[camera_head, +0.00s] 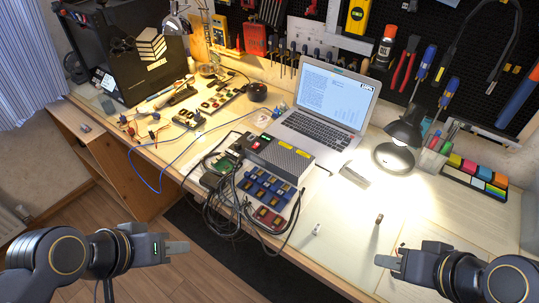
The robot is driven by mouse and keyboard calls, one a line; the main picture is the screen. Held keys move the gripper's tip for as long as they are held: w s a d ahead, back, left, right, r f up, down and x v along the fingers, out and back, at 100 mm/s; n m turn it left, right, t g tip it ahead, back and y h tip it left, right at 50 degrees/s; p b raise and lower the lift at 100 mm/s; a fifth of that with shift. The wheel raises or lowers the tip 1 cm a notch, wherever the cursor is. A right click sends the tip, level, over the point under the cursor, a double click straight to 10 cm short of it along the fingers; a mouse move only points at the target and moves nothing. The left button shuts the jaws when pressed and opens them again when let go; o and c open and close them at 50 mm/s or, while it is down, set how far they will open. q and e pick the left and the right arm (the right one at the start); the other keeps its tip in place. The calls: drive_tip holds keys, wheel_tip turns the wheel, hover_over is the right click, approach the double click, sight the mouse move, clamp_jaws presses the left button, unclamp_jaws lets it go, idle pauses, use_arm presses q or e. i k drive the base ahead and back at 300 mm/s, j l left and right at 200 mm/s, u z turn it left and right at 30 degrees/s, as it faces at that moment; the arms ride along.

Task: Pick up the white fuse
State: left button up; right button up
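A small white piece (317,229), which looks like the white fuse, lies on the bare tabletop right of the cables; it is too small to make out in detail. A small brown piece (379,219) stands to its right. My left gripper (188,252) is off the front edge of the table, over the floor, left of the white piece, and appears empty. My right gripper (378,260) is at the front of the table, right of and nearer than the white piece, and appears empty. The finger gaps do not show clearly.
A device with blue and red blocks (268,190) and looping black cables (222,215) stands left of the white piece. A laptop (325,105) and a lit lamp (402,140) are behind. Colored blocks (475,175) sit at right. The tabletop around the white piece is mostly clear.

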sight(317, 228)
drive_tip(key=k+l+u, duration=0.15)
drive_tip(key=u, duration=0.25)
drive_tip(key=k+l+u, duration=0.15)
drive_tip(key=u, duration=0.25)
drive_tip(key=k+l+u, duration=0.2)
drive_tip(key=u, duration=0.2)
